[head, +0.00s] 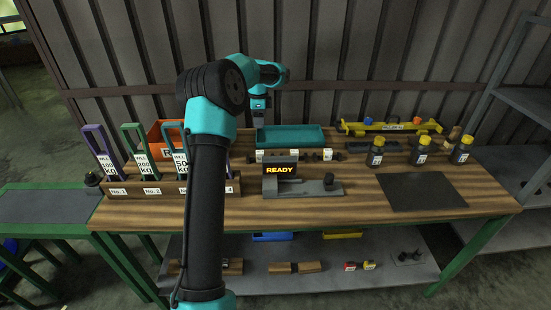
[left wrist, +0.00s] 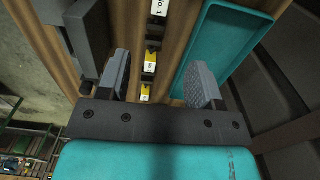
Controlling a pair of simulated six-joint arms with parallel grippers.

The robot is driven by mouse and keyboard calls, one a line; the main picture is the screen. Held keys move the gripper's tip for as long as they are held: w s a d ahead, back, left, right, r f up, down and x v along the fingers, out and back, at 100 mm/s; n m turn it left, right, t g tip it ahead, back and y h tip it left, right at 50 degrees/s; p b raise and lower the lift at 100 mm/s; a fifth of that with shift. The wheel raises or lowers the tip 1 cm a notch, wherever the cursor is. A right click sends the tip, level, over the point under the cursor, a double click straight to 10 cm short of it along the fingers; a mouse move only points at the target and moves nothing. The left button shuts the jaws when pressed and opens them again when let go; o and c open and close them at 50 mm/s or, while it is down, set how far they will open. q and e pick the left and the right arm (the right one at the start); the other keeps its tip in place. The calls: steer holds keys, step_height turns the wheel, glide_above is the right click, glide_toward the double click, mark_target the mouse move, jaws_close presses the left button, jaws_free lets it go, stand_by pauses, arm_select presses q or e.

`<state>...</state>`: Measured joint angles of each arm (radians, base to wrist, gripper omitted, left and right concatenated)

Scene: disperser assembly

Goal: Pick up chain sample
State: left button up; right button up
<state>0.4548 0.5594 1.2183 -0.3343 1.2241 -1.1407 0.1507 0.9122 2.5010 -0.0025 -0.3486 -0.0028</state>
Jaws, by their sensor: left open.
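My left gripper (head: 258,118) hangs above the back of the bench, by the left end of the teal tray (head: 292,137). In the left wrist view my left gripper (left wrist: 160,86) is open, with nothing between its fingers. Beyond the gap is a row of small dark pieces with yellow labelled parts (left wrist: 150,66), below a white "No. 1" label (left wrist: 157,8). In the head view a row of small dark pieces with white labels (head: 293,155) lies in front of the teal tray. I cannot tell for sure which piece is the chain sample. My right gripper is not in view.
A "READY" display device (head: 281,170) stands in front of the row. A rack (head: 165,186) with tall coloured tags is at left, beside an orange bin (head: 158,135). Several dark bottles (head: 422,151) and a black mat (head: 420,192) are at right. A yellow tool (head: 390,128) lies behind.

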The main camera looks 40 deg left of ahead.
mark_target(260, 152)
arm_select(q)
steer(key=shift+s+f, duration=0.1)
step_height(260, 152, down, 12)
stand_by(0.7)
steer(key=shift+f, duration=0.1)
steer(key=shift+a+f, duration=0.1)
steer(key=shift+f, duration=2.4)
jaws_close()
